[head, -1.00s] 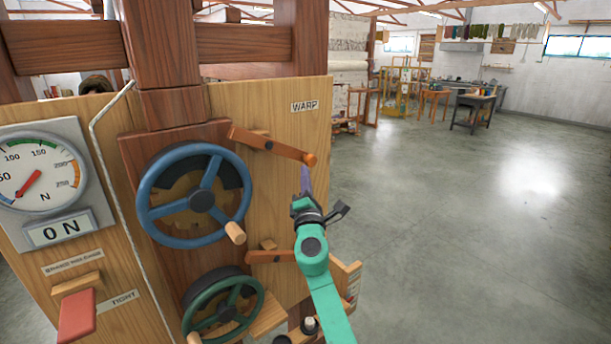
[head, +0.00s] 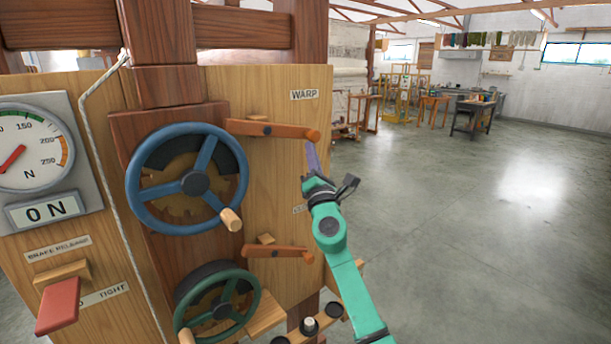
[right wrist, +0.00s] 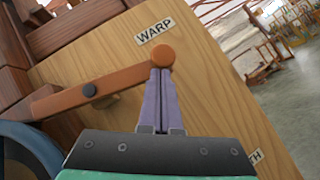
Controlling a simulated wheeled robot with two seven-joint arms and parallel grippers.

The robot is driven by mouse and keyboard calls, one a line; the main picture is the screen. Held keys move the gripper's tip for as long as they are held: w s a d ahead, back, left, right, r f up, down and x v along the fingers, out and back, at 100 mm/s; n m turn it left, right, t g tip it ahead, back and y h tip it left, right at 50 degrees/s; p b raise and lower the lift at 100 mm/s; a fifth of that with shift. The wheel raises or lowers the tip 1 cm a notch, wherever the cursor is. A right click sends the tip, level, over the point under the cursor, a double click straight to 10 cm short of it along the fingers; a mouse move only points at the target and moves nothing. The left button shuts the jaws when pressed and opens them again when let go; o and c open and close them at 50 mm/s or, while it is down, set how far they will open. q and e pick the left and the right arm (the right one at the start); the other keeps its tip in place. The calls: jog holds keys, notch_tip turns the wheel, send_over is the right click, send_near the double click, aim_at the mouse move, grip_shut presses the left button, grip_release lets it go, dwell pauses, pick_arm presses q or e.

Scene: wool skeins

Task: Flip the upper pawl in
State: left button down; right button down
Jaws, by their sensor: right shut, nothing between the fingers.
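The upper pawl (head: 270,129) is an orange-brown wooden lever with a round knob (head: 313,135) at its right end, beside the blue handwheel (head: 196,183) and under the WARP label. It lies nearly level in the head view. My right gripper (head: 310,150) is shut and empty, its purple fingertips just below the knob. In the right wrist view the fingertips (right wrist: 160,74) come right up to the knob (right wrist: 163,55); I cannot tell whether they touch it. The pawl (right wrist: 95,90) runs left from the knob to its dark pivot. My left gripper is out of view.
A lower pawl (head: 275,252) sits above the green handwheel (head: 222,307). Open concrete floor (head: 480,220) lies to the right.

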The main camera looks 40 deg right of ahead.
jog(key=shift+d+r+n+t+y, duration=0.55)
jog(key=shift+d+r+n, duration=0.2)
jog(key=shift+r+n, duration=0.15)
jog(key=shift+a+r, duration=0.2)
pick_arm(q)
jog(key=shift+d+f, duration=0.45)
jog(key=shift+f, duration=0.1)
pick_arm(e)
jog(key=shift+d+r, duration=0.1)
jog(key=shift+s, duration=0.1)
